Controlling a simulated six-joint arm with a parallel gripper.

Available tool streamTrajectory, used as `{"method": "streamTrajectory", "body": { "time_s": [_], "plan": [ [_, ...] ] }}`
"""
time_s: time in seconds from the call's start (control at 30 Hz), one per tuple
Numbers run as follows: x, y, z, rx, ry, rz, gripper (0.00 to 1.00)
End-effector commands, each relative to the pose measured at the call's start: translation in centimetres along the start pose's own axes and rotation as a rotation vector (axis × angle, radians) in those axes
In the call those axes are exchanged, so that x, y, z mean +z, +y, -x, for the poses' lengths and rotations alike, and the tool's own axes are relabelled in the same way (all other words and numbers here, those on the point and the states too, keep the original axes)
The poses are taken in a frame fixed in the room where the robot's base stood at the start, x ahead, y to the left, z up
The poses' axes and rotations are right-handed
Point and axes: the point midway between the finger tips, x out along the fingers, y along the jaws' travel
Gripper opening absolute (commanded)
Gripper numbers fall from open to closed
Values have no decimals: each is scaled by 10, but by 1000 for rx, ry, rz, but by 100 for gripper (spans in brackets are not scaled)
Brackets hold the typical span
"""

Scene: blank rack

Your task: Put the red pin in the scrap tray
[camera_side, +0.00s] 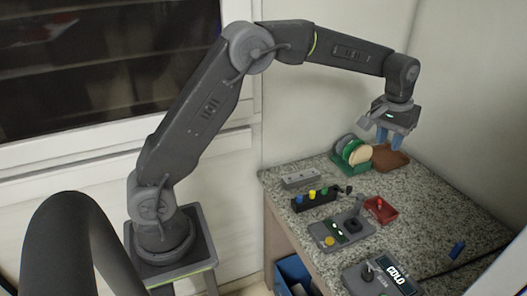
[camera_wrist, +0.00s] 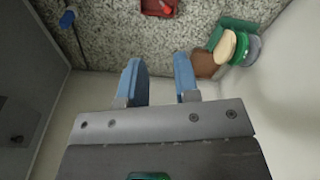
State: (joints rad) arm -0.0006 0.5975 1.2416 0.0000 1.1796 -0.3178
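A red tray (camera_side: 388,213) sits on the speckled counter, and a small bright red piece (camera_side: 379,203), which looks like the red pin, shows in it. The wrist view shows the tray (camera_wrist: 150,8) and the red piece (camera_wrist: 166,10) at its top edge, partly cut off. A brown tray (camera_side: 396,162) lies at the back by the wall; it also shows in the wrist view (camera_wrist: 204,66). I cannot tell from markings which is the scrap tray. My gripper (camera_side: 390,138) is raised above the back of the counter, over the brown tray's area in the side view. Its blue fingers (camera_wrist: 159,72) are apart and empty.
A green rack (camera_side: 352,168) with several discs stands beside the brown tray. A dark block (camera_side: 313,202) holds blue, yellow and green pins. Walls border the back.

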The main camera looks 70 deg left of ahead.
Motion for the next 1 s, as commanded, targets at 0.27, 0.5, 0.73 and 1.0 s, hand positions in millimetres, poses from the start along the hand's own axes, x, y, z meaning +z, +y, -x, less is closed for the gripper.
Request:
{"method": "streamTrajectory", "body": {
  "time_s": [0.27, 0.5, 0.73, 1.0],
  "plan": [
    [95, -31, 94, 34, 127, -108, 29],
    [193, -63, 123, 51, 233, -200, 29],
    [275, -90, 111, 59, 325, -276, 29],
    [311, -102, 94, 59, 367, -315, 29]
  ]
}}
